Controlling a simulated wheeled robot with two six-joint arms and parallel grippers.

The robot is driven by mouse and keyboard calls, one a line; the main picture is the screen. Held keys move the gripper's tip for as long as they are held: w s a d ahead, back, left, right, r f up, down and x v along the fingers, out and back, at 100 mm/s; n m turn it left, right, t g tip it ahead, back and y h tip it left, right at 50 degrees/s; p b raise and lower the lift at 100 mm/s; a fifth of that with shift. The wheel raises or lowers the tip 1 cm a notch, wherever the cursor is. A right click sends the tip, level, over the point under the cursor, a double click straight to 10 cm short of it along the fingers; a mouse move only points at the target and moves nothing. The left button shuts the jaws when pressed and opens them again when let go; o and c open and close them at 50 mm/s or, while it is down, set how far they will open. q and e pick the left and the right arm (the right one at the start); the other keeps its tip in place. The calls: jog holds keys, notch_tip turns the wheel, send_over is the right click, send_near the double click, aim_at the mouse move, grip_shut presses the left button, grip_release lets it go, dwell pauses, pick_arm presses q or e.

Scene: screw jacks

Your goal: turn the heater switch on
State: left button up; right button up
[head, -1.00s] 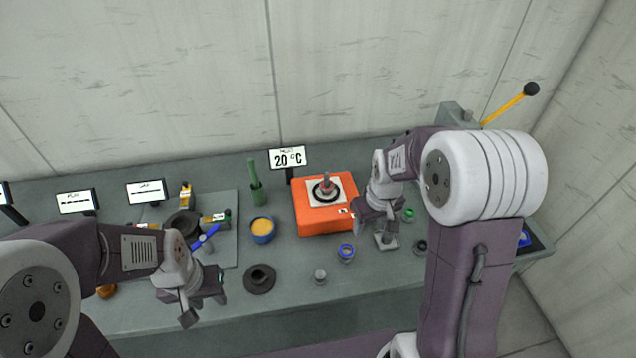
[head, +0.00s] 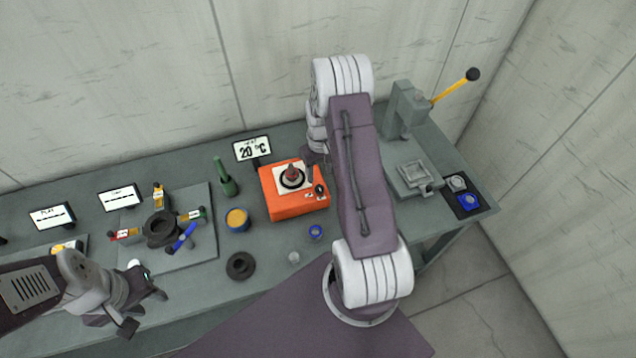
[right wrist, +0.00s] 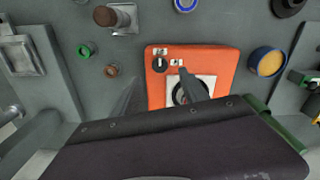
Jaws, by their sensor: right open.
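The orange heater (head: 285,207) stands on the bench with a white plate on top bearing a dark ring and a reddish-grey piece. Its black round switch (head: 319,189) sits at the right front corner beside small white labels. The switch also shows in the right wrist view (right wrist: 159,65). My right gripper (right wrist: 158,80) is open and empty, its fingers over the heater near the switch; contact cannot be told. In the head view my right arm largely hides this gripper. My left gripper (head: 144,310) is open and empty over the front left of the bench, away from the heater.
A display (head: 252,149) behind the heater reads 20 °C. A blue cup of yellow material (head: 237,219) and a green bottle (head: 226,180) stand left of the heater. A blue ring (head: 315,231) lies in front. A press with a yellow lever (head: 455,86) stands at right.

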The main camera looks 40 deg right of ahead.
aim_at(319, 188)
notch_tip(319, 188, down, 7)
jog(key=p, duration=0.2)
jog(key=shift+d+f+p, duration=0.1)
jog(key=shift+f+p, duration=0.1)
jog(key=shift+p, duration=0.2)
jog(key=shift+f, duration=0.35)
